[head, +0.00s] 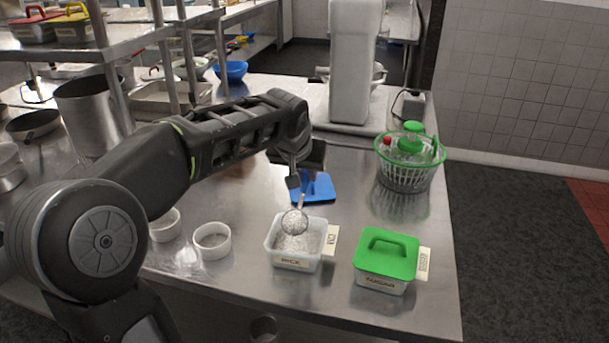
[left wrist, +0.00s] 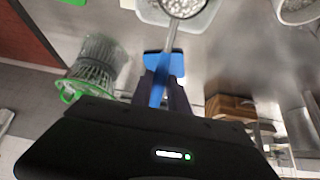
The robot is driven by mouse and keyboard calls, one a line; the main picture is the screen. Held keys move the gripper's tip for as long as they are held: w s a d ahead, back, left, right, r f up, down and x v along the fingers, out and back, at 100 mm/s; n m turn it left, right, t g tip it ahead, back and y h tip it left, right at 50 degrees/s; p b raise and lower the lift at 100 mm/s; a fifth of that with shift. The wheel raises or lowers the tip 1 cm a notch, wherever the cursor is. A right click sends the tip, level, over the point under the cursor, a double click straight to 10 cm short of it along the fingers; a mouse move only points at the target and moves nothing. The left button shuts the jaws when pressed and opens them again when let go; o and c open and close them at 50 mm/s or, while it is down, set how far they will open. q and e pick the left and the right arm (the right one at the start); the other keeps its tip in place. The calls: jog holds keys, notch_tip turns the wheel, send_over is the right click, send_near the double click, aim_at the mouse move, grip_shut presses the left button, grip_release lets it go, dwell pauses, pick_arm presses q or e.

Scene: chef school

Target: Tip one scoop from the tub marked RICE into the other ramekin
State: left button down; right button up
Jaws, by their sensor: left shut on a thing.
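My left gripper (head: 293,180) is shut on the scoop (head: 295,222), whose round bowl is over the open tub marked RICE (head: 273,243). The scoop bowl shows full of white grains at the top of the left wrist view (left wrist: 183,6). White grains also lie in the tub; whether the bowl touches them I cannot tell. Two white ramekins stand left of the tub: a nearer one (head: 212,252) and one farther left (head: 163,236), partly hidden by my arm. The nearer one looks greyish inside; its contents are unclear. My right gripper is not in view.
A tub with a green lid (head: 387,252) stands right of the rice. A blue flat piece (head: 318,187) lies behind it. A green salad spinner (head: 408,175) and a white machine (head: 352,70) stand farther back. The counter's right edge is near.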

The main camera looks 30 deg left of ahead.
pick_arm(q)
jog(key=shift+w+a+r+p, duration=0.1)
jog(key=shift+w+r+p, duration=0.15)
jog(key=shift+r+p, duration=0.5)
jog(key=shift+w+a+r+p, duration=0.1)
jog(key=shift+w+r+p, duration=0.25)
jog(key=shift+r, duration=0.65)
jog(key=shift+s, duration=0.1)
